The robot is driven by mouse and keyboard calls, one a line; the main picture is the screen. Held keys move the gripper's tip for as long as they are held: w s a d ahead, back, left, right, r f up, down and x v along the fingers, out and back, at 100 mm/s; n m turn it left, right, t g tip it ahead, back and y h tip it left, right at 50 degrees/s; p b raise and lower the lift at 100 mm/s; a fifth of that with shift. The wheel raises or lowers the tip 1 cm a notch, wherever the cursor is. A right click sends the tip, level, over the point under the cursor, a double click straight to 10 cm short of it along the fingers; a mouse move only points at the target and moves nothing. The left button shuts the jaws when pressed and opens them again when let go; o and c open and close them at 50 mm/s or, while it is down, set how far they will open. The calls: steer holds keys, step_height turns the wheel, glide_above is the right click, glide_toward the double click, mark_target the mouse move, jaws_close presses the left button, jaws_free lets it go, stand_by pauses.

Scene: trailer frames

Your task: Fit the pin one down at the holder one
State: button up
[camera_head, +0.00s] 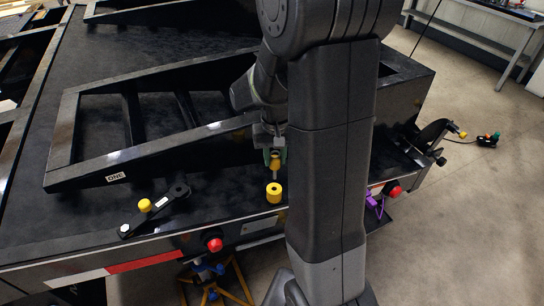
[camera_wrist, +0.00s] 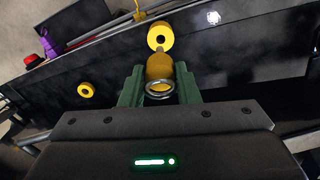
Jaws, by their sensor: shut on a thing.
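My gripper (camera_head: 275,155) is shut on a yellow pin (camera_head: 275,161) with a grey lower end. In the wrist view the pin (camera_wrist: 159,68) sits between the green fingers (camera_wrist: 159,90), with a metal ring at its near end. A short yellow cylinder with a hole, which looks like the holder (camera_head: 274,193), stands at the frame's near edge. The pin is upright above it in the head view, with a small gap between them. The holder also shows in the wrist view (camera_wrist: 160,36), just beyond the pin's far end. The pin's tip is hard to make out.
A black beam frame labelled ONE (camera_head: 116,177) lies behind. Another yellow ring (camera_wrist: 86,90) shows left in the wrist view. My arm hides part of the right.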

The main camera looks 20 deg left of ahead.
mark_target(274, 178)
stand_by(0.4)
steer(key=shift+f+b, duration=3.05)
steer(key=shift+f, duration=1.45)
steer(key=o, duration=1.1)
steer(key=shift+c, duration=0.2)
step_height(274, 178, up, 14)
steer(key=shift+f+p, duration=0.1)
steer(key=shift+p, duration=0.9)
